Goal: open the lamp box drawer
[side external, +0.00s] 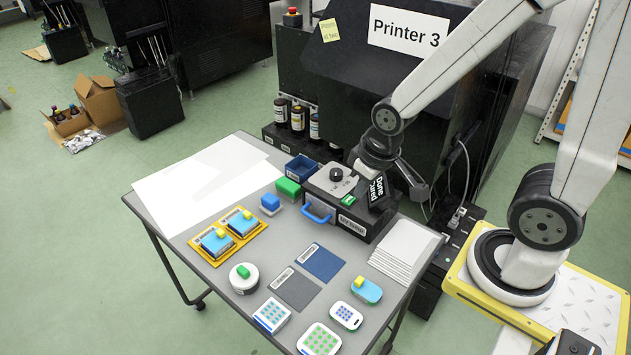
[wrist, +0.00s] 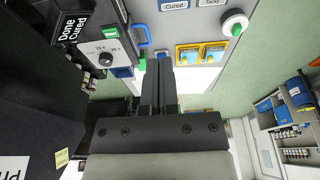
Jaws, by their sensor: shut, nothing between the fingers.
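The lamp box (side external: 352,222) is a dark box with a grey top near the table's back right. Its top has a black knob (side external: 336,174), a green start button (side external: 348,199) and a black "Done Cured" sign (side external: 377,188). A blue handle (side external: 318,213) is on its drawer front, which looks flush with the box; the handle also shows in the wrist view (wrist: 140,34). My gripper (wrist: 158,62) is shut and empty. In the side view it hangs above the back of the box, apart from the handle; its fingertips are hard to make out there.
A green block (side external: 288,187), a blue tray (side external: 301,168) and a blue block (side external: 270,202) stand left of the box. Yellow trays (side external: 240,222) lie farther left. The dark printer (side external: 400,85) rises behind. Dark and grey mats (side external: 321,262) lie in front of the box.

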